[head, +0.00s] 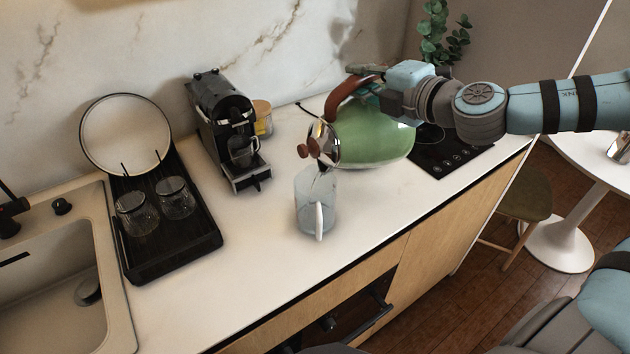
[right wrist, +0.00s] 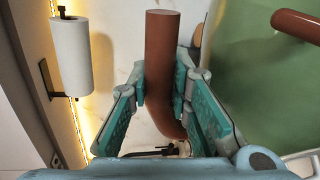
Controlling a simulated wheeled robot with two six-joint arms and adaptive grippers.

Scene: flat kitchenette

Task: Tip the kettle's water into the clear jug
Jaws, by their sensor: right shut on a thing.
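The green kettle (head: 375,138) is held tilted over the counter, its lid end facing left and down. My right gripper (head: 368,88) is shut on its brown handle; in the right wrist view the handle (right wrist: 163,50) passes between the teal pads of the gripper (right wrist: 165,90). The clear jug (head: 313,200) stands upright on the counter below the kettle's lowered end, its pale handle towards the front. The kettle's spout is close above the jug's mouth. I cannot clearly make out a water stream or the jug's water level. My left gripper is out of view.
A black coffee machine (head: 228,130) stands behind left of the jug. A black rack (head: 150,262) with glasses and a round plate sits further left, beside the sink (head: 52,285). A dark hob (head: 455,158) lies right of the kettle. The counter's front edge is close to the jug.

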